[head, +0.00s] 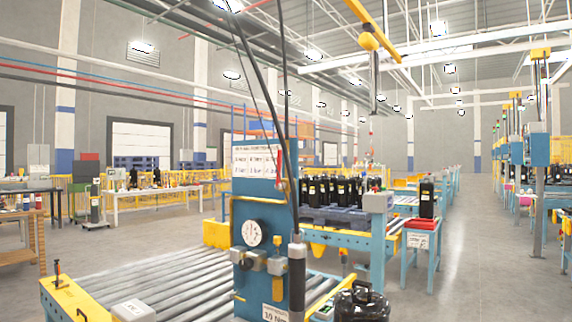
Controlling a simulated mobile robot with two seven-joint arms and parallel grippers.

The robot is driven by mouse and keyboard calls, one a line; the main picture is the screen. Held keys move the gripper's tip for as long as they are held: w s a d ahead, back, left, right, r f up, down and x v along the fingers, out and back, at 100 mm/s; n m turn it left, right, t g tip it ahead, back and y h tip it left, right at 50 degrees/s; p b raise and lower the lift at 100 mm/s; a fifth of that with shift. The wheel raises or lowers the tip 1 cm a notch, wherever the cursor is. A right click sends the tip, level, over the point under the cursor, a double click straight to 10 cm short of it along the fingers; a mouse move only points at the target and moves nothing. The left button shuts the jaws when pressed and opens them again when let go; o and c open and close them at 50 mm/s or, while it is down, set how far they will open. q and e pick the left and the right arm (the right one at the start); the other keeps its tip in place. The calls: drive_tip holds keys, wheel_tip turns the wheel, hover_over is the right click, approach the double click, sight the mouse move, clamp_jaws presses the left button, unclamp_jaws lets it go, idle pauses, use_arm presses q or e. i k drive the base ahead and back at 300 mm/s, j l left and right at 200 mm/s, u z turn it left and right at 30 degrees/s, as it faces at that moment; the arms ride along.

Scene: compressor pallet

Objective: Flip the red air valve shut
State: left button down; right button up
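A blue station post (268,215) stands in the middle of the head view, with a white round gauge (252,233) on its front. Below the gauge are grey fittings (277,265) and a yellow part (279,246). A small red piece (280,152) shows at the right edge of the white sign on top of the post; I cannot tell whether it is the red air valve or how its lever is turned. Neither of my grippers is in view.
A roller conveyor (178,286) runs in front of and left of the post. A black compressor (361,302) is at the lower right. Dark hoses and a tool (297,262) hang before the post. Black units (335,190) stand behind. The floor at right (470,270) is clear.

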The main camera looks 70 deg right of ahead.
sight(278, 185)
drive_tip(key=i+z, duration=0.75)
drive_tip(key=z, duration=0.2)
drive_tip(key=i+z, duration=0.15)
drive_tip(key=z, duration=0.25)
drive_tip(key=i+z, duration=0.2)
drive_tip(key=z, duration=0.15)
drive_tip(key=i+j+z, duration=0.15)
drive_tip(key=z, duration=0.25)
drive_tip(key=i+z, duration=0.2)
drive_tip(key=z, duration=0.2)
drive_tip(key=i+j+z, duration=0.15)
drive_tip(key=z, duration=0.25)
drive_tip(key=i+j+z, duration=0.15)
drive_tip(key=z, duration=0.25)
drive_tip(key=i, duration=0.05)
